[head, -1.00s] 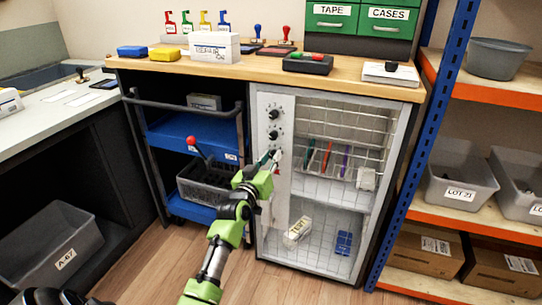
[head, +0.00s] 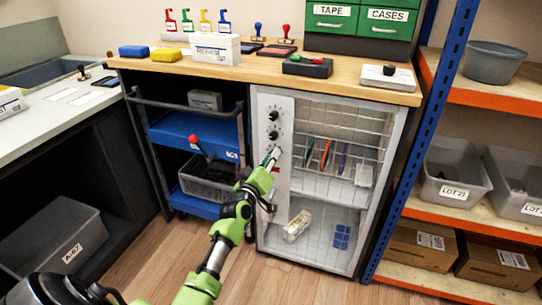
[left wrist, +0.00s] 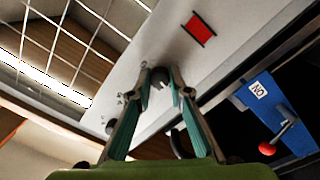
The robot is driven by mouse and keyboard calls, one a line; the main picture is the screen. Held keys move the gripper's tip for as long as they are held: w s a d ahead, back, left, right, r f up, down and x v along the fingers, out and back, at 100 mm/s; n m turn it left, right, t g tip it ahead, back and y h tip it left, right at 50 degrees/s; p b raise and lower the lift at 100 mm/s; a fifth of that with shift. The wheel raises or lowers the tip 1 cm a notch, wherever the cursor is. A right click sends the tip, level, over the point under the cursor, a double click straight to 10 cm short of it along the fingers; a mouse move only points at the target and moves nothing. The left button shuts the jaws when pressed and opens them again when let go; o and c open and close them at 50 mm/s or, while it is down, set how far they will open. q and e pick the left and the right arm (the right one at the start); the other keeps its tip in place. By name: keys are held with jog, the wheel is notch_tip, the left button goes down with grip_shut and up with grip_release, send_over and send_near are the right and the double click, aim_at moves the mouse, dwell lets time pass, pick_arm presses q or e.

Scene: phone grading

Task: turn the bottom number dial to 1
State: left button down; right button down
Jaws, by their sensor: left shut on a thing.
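The cabinet's white panel (head: 282,180) carries a vertical row of black number dials with small marks around them. The top dial (head: 273,115) and the middle dial (head: 273,134) show clear in the head view. My left gripper (head: 273,157) is at the bottom dial, which its fingers largely hide there. In the left wrist view, the fingertips of my left gripper (left wrist: 161,80) are closed on the dark bottom dial (left wrist: 159,75), one on each side. The dial's pointer and number are too small to read. My right gripper is not in view.
A red rectangle (left wrist: 198,28) is on the panel near the dial. A blue trolley (head: 192,135) with a red-knobbed lever (head: 193,139) stands to the left. The wooden worktop (head: 245,73) is above.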

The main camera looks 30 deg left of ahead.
pick_arm(q)
jog(key=shift+n, duration=0.3)
jog(key=c, duration=1.9)
grip_release()
jog(key=shift+s, duration=0.15)
jog(key=v, duration=1.1)
jog(key=shift+s+d, duration=0.1)
jog(key=shift+s, duration=0.25)
